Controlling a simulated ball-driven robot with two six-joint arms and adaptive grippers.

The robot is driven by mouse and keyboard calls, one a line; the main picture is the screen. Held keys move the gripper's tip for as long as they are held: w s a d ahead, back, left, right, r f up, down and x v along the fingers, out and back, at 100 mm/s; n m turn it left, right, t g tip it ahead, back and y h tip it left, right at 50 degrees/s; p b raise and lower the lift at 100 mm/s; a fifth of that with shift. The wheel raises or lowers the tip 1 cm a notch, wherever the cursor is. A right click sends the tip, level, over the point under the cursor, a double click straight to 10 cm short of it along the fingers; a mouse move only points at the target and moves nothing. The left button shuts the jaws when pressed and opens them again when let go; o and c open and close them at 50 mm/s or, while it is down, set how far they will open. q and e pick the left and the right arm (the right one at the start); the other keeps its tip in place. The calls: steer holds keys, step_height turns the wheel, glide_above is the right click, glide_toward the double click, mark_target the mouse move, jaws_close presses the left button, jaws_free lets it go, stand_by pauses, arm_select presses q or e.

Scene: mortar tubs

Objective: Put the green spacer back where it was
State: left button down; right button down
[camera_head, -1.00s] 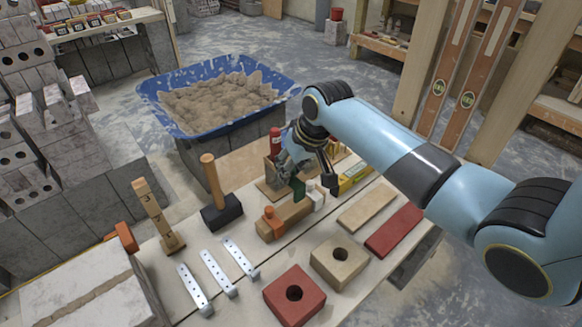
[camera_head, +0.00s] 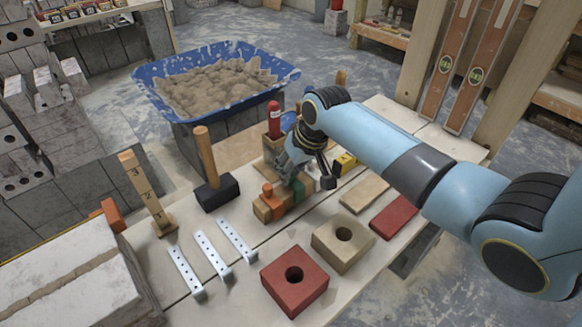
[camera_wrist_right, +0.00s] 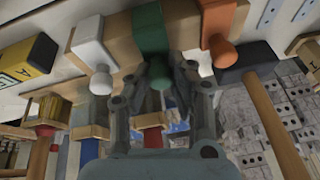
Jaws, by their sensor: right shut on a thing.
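The green spacer (camera_head: 298,190) sits across the wooden bar (camera_head: 283,208), between the orange spacer (camera_head: 269,198) and a white one. In the right wrist view the green spacer (camera_wrist_right: 151,28) lies over the bar (camera_wrist_right: 121,42), with the white spacer (camera_wrist_right: 90,50) to its left and the orange spacer (camera_wrist_right: 217,30) to its right. My right gripper (camera_head: 300,176) is above the bar. Its fingers (camera_wrist_right: 160,82) are shut on the green spacer's knob. The gripper hides part of the spacer in the head view. My left gripper is not in view.
Metal straps (camera_head: 213,257), a red block (camera_head: 294,280) and a beige block (camera_head: 342,240) lie in front. A blue mortar tub (camera_head: 160,105) is behind.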

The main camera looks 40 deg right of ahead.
steer(key=shift+f, duration=0.4)
stand_by(0.7)
steer(key=shift+s+f, duration=0.1)
steer(key=shift+f, duration=0.2)
steer(key=c, duration=1.1)
jaws_free()
steer(key=shift+f, duration=0.15)
steer(key=shift+c, duration=0.2)
steer(key=shift+r, duration=0.25)
steer(key=a+v, duration=0.1)
steer(key=v, duration=1)
steer(key=shift+d+r, duration=0.35)
steer(key=shift+d, duration=0.15)
